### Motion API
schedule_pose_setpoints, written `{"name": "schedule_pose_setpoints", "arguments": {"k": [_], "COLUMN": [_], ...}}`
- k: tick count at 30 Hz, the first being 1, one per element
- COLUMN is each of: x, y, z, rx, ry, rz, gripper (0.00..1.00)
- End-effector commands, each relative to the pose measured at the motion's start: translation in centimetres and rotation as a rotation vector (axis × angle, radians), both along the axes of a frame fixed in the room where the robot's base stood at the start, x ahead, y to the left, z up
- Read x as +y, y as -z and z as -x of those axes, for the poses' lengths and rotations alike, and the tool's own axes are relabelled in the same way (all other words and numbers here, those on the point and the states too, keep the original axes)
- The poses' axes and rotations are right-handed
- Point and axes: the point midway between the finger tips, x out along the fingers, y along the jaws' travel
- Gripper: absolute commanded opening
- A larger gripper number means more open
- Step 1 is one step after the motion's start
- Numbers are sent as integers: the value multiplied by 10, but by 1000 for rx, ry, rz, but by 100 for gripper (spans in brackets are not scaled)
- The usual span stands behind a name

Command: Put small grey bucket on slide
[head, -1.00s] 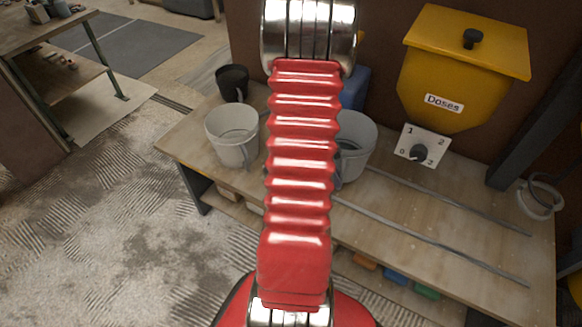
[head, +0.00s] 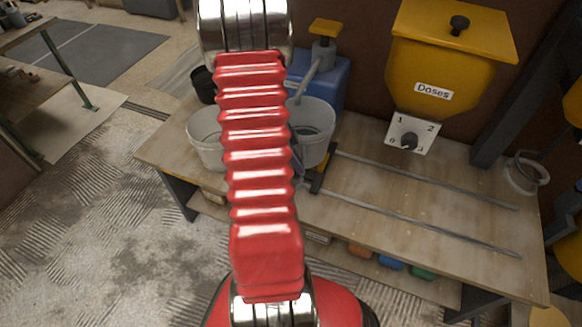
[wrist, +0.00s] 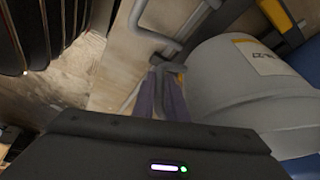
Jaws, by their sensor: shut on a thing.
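The small grey bucket (head: 316,128) is upright, just left of the slide's left end in the head view. It fills the right of the wrist view as a grey body with a yellow-edged label (wrist: 250,85). My gripper (head: 298,160) shows at the bucket's left side, its purple fingers (wrist: 163,95) shut beside the bucket wall; the exact grip is mostly hidden. The slide is two metal rails (head: 432,180) on the bench, with a black crosspiece (head: 320,175) at the left end. Whether the bucket touches the bench cannot be told.
A second grey bucket (head: 204,140) stands at the left, partly behind my arm, with a black cup (head: 203,85) behind it. A blue container (head: 335,85) with a pump stands behind the held bucket. A yellow Doses hopper (head: 445,65) is at the back. The rails are clear.

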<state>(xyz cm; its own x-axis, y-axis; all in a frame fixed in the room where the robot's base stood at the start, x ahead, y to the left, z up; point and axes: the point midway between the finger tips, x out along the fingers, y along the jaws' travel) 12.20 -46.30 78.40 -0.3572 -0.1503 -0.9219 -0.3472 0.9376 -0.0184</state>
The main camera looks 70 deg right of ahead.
Motion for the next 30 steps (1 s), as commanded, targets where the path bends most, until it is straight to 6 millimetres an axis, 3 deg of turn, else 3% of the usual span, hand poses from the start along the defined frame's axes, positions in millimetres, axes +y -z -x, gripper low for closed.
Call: {"name": "schedule_pose_setpoints", "arguments": {"k": [9, 21, 29, 30], "x": [-2, -1, -1, 1], "y": [-1, 34, 36, 37], "z": [-6, -4, -2, -1], "rx": [-1, 0, 0, 1], "ry": [1, 4, 6, 6], "rz": [3, -1, -2, -5], "gripper": [0, 0, 0, 14]}}
